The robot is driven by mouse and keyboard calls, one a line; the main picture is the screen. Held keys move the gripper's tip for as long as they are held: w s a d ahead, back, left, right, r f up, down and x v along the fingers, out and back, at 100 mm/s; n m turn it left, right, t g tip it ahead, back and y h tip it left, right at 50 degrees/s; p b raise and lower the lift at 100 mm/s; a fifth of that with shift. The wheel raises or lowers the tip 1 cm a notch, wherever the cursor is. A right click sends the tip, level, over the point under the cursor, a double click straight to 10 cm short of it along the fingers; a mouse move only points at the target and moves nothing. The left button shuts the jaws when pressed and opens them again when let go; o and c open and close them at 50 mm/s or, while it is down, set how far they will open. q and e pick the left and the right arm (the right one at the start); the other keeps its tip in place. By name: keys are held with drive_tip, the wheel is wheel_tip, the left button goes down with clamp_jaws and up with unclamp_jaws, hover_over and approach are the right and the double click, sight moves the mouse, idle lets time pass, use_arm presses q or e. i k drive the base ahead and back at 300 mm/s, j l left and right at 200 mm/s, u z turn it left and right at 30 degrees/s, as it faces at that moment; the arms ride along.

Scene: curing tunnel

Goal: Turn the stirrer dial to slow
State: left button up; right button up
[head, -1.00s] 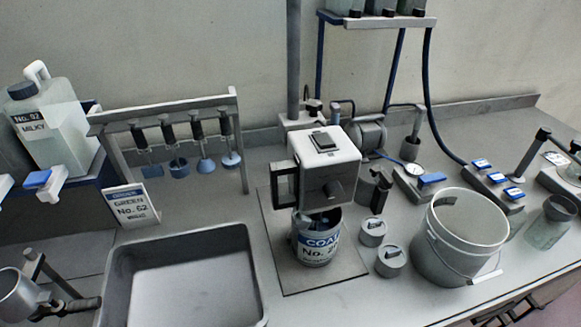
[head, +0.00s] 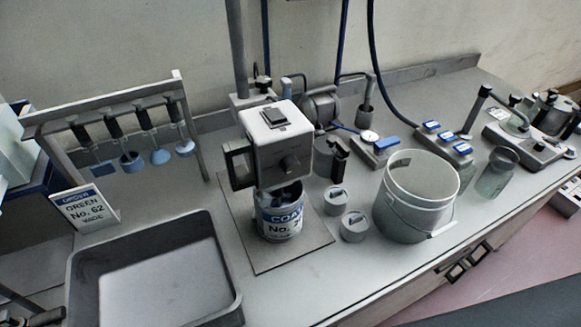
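The stirrer is a white and grey box-shaped head (head: 277,140) on a grey post, above a square base plate (head: 243,240). Its dark round dial (head: 291,164) is on the front face; I cannot read its setting. A rocker-like dark switch (head: 274,117) is on top. No gripper shows at the stirrer.
A grey tray (head: 225,262) lies at front left, with an order card reading GREEN No. 62 (head: 85,209) behind it. Two small round weights or lids (head: 354,227) and a white bucket (head: 391,211) stand right of the stirrer. A brush rack (head: 105,103) is at left.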

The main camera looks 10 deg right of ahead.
sight(289, 165)
drive_tip(key=k+l, duration=0.1)
drive_tip(key=k+l+u, duration=0.15)
drive_tip(key=l, duration=0.25)
drive_tip(key=k+l+u, duration=0.1)
drive_tip(key=l, duration=0.3)
drive_tip(key=l+u, duration=0.15)
drive_tip(key=l, duration=0.35)
drive_tip(key=k+l+u, duration=0.15)
drive_tip(key=l, duration=0.35)
